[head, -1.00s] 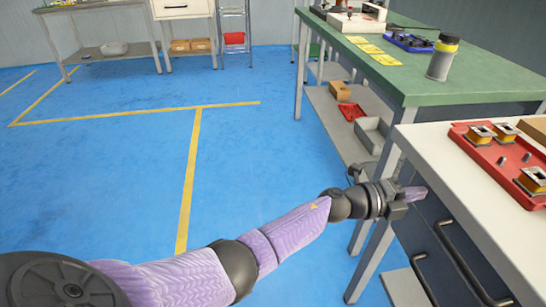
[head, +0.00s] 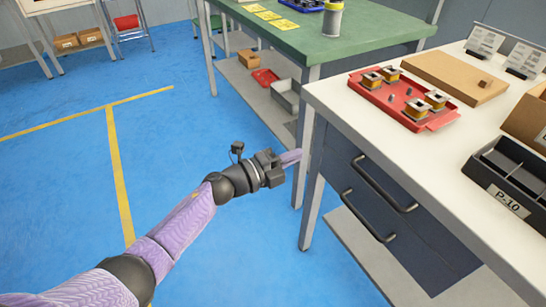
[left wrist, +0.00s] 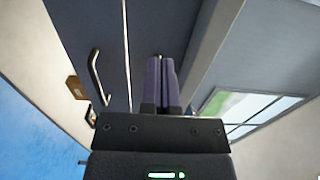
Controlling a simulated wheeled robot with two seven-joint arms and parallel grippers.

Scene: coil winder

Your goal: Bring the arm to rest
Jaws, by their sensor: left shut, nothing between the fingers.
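My left arm comes in from the lower left in the head view. My left gripper (head: 291,158) is at its end, in the air beside the left end of the white-topped workbench (head: 330,103), below the height of its top. Its two purple fingers lie together, shut and empty, which also shows in the left wrist view (left wrist: 160,82). My right gripper is not in view.
The workbench has drawers with dark handles (head: 384,185). On it are a red tray (head: 408,121) with several coils, a cardboard piece (head: 455,78) and a black bin (head: 510,180). A green-topped table (head: 360,30) stands behind. Blue floor (head: 60,190) is clear to the left.

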